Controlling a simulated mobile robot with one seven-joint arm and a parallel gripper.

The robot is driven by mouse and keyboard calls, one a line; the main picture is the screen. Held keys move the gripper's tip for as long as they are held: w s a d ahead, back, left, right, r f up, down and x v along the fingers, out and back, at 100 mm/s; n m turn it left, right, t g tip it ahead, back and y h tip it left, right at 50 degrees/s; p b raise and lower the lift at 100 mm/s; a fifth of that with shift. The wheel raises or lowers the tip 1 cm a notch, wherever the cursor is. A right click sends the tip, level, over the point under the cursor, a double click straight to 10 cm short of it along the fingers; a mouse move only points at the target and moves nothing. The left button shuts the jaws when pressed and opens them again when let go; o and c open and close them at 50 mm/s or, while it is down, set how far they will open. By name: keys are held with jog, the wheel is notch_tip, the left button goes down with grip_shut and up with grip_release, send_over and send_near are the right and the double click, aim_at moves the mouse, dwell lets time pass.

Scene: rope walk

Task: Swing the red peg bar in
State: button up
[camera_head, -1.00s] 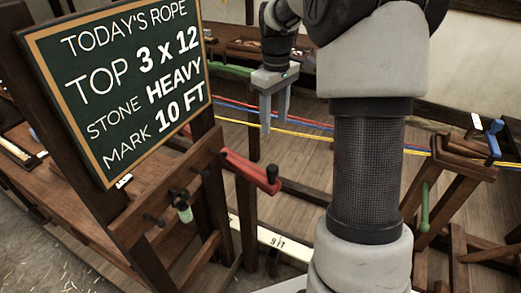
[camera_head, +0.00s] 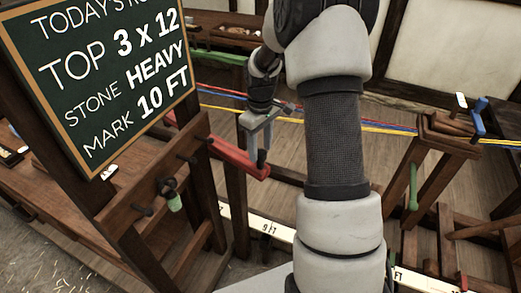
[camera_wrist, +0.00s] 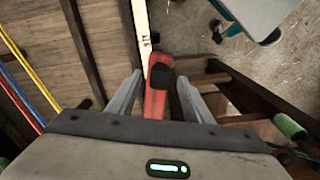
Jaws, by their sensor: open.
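The red peg bar (camera_head: 237,158) sticks out from the wooden post below the chalkboard, toward the middle of the head view. A dark peg stands at its free end. My gripper (camera_head: 260,155) is at that free end with its fingers pointing down. In the wrist view the red bar (camera_wrist: 157,95) lies between the two open fingers of my gripper (camera_wrist: 165,92), with the dark peg near its tip. The fingers look apart from the bar; whether either touches it I cannot tell.
The chalkboard (camera_head: 105,72) and its wooden frame stand close on the left. Red, blue and yellow ropes (camera_head: 390,130) run behind my gripper to a wooden stand (camera_head: 450,135) at right. A white marked rail (camera_head: 270,229) lies low on the floor.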

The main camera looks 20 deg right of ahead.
jog(key=shift+f, duration=0.45)
jog(key=shift+c, duration=0.3)
grip_shut()
